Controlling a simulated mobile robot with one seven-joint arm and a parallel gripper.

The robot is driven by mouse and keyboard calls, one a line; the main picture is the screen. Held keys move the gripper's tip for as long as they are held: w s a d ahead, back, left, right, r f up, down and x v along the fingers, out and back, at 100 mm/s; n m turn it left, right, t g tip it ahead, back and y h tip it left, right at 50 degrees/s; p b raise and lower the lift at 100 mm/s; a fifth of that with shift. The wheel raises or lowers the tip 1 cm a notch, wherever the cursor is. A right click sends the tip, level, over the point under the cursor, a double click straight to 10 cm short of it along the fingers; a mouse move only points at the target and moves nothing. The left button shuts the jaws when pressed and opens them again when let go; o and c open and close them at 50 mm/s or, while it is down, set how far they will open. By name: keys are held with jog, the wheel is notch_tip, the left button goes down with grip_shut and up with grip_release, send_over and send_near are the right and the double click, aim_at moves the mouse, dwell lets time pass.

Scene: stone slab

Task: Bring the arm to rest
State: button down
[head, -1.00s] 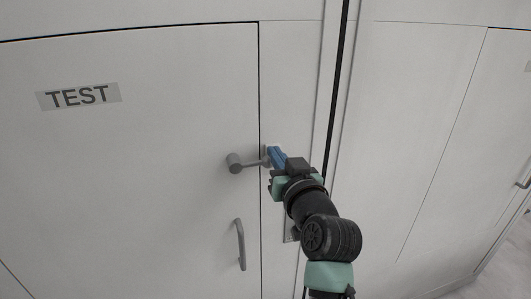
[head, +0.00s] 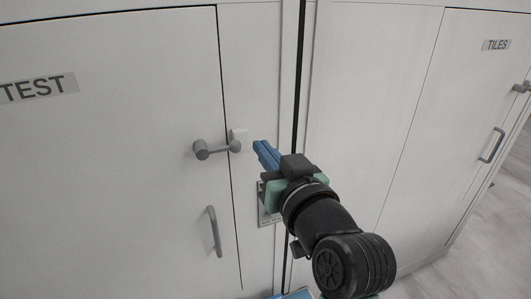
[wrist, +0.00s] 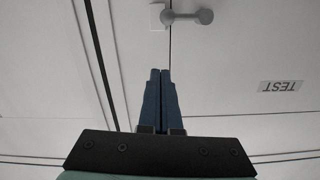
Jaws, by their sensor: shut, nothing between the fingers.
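My gripper (head: 259,147) is shut and empty, its blue fingers together, in front of the white cabinet front. It is just right of the grey latch lever (head: 217,149) on the door marked TEST (head: 36,88), with a visible gap between them in the head view. In the wrist view my gripper (wrist: 160,72) points toward the same latch (wrist: 187,17); the fingertips appear just below and left of it. The latch lies roughly level, its right end at a small white plate beside the door's edge.
A curved grey handle (head: 214,231) sits below the latch. A metal plate (head: 269,206) is partly hidden behind my gripper. To the right is a door marked TILES (head: 496,45) with its own handle (head: 492,145). Grey floor (head: 470,235) is open at the lower right.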

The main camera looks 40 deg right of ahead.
jog(key=shift+r, duration=0.1)
dwell(0.4)
jog(key=a+r+n+t+y, duration=0.25)
jog(key=a+r+t, duration=0.25)
jog(key=a+r, duration=1.05)
jog(key=s+a+r+n+t+y, duration=0.2)
jog(key=s+a+r+t, duration=0.3)
jog(key=s+a+r, duration=0.3)
notch_tip(320, 180, up, 4)
jog(key=a, duration=0.3)
jog(key=shift+r+t, duration=0.2)
jog(key=shift+t, duration=0.1)
jog(key=shift+d, duration=0.1)
